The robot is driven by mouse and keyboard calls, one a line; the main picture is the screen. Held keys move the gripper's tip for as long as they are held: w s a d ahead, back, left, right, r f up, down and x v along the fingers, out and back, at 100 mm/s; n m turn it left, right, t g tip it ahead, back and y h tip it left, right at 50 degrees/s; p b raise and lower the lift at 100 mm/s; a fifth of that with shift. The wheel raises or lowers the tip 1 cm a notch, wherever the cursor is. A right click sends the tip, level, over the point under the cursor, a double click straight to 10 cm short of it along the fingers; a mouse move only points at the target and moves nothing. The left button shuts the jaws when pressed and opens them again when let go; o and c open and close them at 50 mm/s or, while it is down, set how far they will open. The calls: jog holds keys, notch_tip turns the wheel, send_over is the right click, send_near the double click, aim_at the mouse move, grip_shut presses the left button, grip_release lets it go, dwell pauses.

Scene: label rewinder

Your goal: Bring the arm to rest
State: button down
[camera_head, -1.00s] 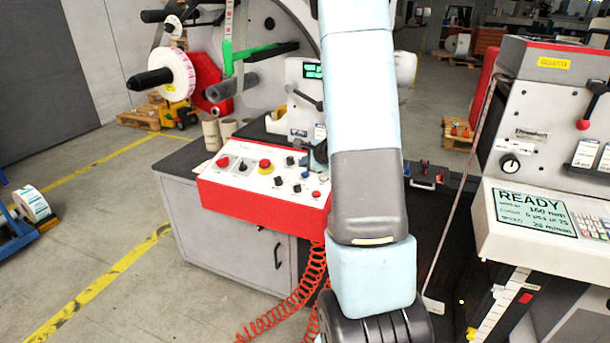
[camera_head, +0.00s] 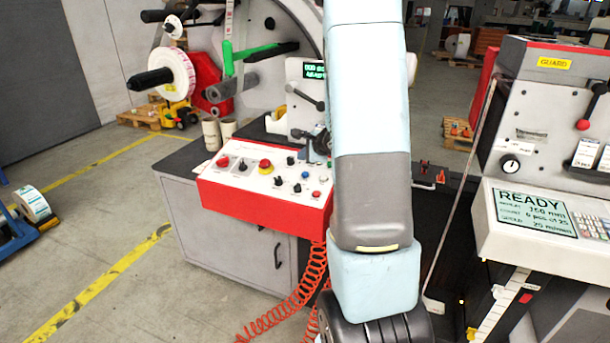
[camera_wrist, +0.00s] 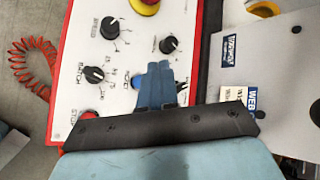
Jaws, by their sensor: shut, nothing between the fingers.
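My arm hangs down through the middle of the head view, with its lower links in front of the machine. My gripper (camera_wrist: 159,68) shows in the wrist view as two blue fingers side by side, shut with nothing between them. They are over the right part of the white control panel (camera_wrist: 78,66), near a small knob at their tips' right. I cannot tell whether they touch the panel. In the head view the arm mostly hides the gripper. The same panel, with a red front (camera_head: 250,212), stands left of my arm there.
The panel carries black knobs and an emergency stop button (camera_head: 265,166). Red coiled hose (camera_head: 290,305) hangs below it. A console with a READY screen (camera_head: 535,214) stands at the right. A label reel (camera_head: 172,74) is at upper left. Open floor lies at the left.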

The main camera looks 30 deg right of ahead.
dwell(0.3)
jog(key=s+a+r+n+g+y, duration=0.1)
jog(key=s+a+r+n+y, duration=0.1)
jog(key=s+a+r+n, duration=0.4)
jog(key=s+a+r+n+g+y, duration=0.1)
jog(key=s+a+r+n, duration=0.1)
jog(key=a+r, duration=0.35)
jog(key=s+a+r+n+g+y, duration=0.1)
jog(key=s+a+r+n+y, duration=0.2)
jog(key=a, duration=0.5)
jog(key=s+r+n+h, duration=0.1)
jog(key=s+n+h, duration=0.1)
jog(key=s, duration=0.5)
jog(key=s+a+r+n+g+h, duration=0.1)
jog(key=s+r+n+h, duration=0.1)
jog(key=s+n, duration=0.3)
jog(key=s+r+n+h, duration=0.2)
jog(key=s+n+h, duration=0.1)
jog(key=s, duration=0.6)
jog(key=shift+s+a+r+n+g, duration=0.15)
jog(key=shift+s+n+g, duration=0.2)
jog(key=shift+n+g, duration=0.05)
